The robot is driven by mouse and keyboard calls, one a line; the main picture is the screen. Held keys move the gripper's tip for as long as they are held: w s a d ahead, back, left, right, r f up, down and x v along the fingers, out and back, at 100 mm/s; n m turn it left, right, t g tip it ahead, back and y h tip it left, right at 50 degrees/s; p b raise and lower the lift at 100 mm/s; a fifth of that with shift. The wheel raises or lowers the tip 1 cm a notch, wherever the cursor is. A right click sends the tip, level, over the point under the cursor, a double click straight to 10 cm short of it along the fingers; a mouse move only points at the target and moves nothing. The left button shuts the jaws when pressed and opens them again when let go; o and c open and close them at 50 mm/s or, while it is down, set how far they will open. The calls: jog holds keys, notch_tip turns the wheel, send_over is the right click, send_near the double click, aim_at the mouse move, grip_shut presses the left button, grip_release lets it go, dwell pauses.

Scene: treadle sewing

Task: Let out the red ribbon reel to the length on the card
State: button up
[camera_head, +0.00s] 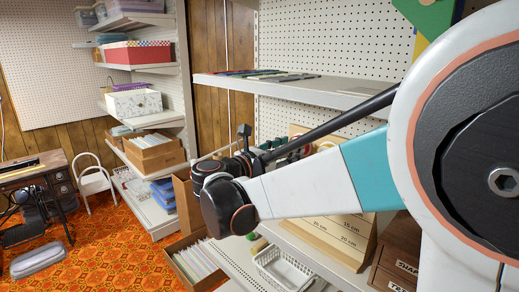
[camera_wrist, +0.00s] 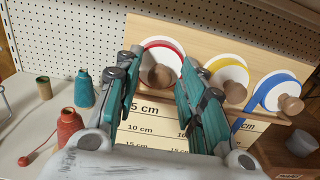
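The red ribbon reel (camera_wrist: 165,52), a white disc with a red band and a wooden knob (camera_wrist: 158,77), is on a wooden board in the wrist view. My gripper (camera_wrist: 159,64) is open, with its two teal fingers on either side of the knob; I cannot tell whether they touch it. The pale card (camera_wrist: 140,128) below bears marks reading 5 cm, 10 cm and 15 cm, partly hidden by my fingers. No hanging red ribbon end shows. In the head view my arm hides most of the reels; the board's lower part (camera_head: 344,236) shows 15 cm and 20 cm.
A yellow reel (camera_wrist: 228,76) and a blue reel (camera_wrist: 275,92) sit right of the red one. A white basket (camera_head: 282,270) and a shelf (camera_head: 300,90) are nearby.

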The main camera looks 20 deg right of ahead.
grip_shut()
jog(key=shift+m, duration=0.4)
jog(key=n+p, duration=0.2)
jog(key=n, duration=0.9)
jog(key=n+p, duration=0.2)
jog(key=n, duration=1)
jog(key=n+p, duration=0.1)
jog(key=n, duration=1.1)
jog(key=shift+f+p, duration=0.35)
jog(key=shift+p, duration=0.05)
